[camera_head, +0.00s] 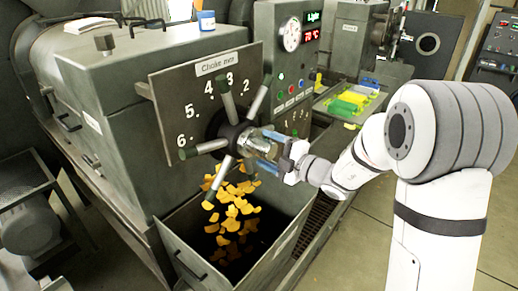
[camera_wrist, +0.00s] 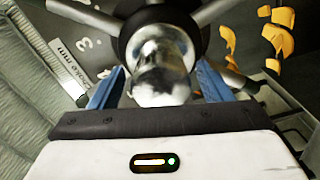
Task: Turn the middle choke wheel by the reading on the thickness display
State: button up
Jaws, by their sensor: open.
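The choke wheel (camera_head: 218,127) has several grey spokes with dark tips. It sits in front of a grey plate (camera_head: 184,92) labelled "Choke mm" with a number scale. My gripper (camera_head: 268,146) is open at the wheel's centre. In the wrist view its two blue fingers stand on either side of the shiny metal hub end (camera_wrist: 162,72). I cannot tell whether they touch it. A control panel (camera_head: 290,75) behind the wheel bears a green display (camera_head: 313,17) that seems to read "Light" and a red display (camera_head: 311,36) that seems to read 70 °C.
Orange-yellow flakes (camera_head: 232,208) drop below the wheel into an open grey bin (camera_head: 186,258). A tray (camera_head: 347,103) with green and yellow items lies behind my arm. Another machine (camera_head: 352,35) with a wheel stands further back. The floor at right (camera_head: 345,245) is clear.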

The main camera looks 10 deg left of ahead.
jog(key=b+v, duration=0.2)
jog(key=v, duration=0.5)
jog(key=shift+s, duration=0.1)
jog(key=s+d+f+n+g+h+b, duration=0.2)
jog(key=s+f+n+g+h, duration=0.15)
jog(key=s+n, duration=0.7)
jog(key=s+d+f+n+g+h+b, duration=0.1)
jog(key=s+d+f+n+g+h, duration=0.2)
jog(key=s+n, duration=0.7)
jog(key=s+d+f+n+t+h+b, duration=0.1)
jog(key=d+n+h, duration=0.4)
jog(key=n, duration=0.7)
jog(key=s+d+f+n+t+h+b, duration=0.1)
jog(key=d+n+h, duration=0.3)
jog(key=d+n, duration=0.6)
jog(key=shift+s+n+h+b, duration=0.35)
jog(key=shift+s+n+b, duration=0.15)
jog(key=shift+s+n, duration=0.5)
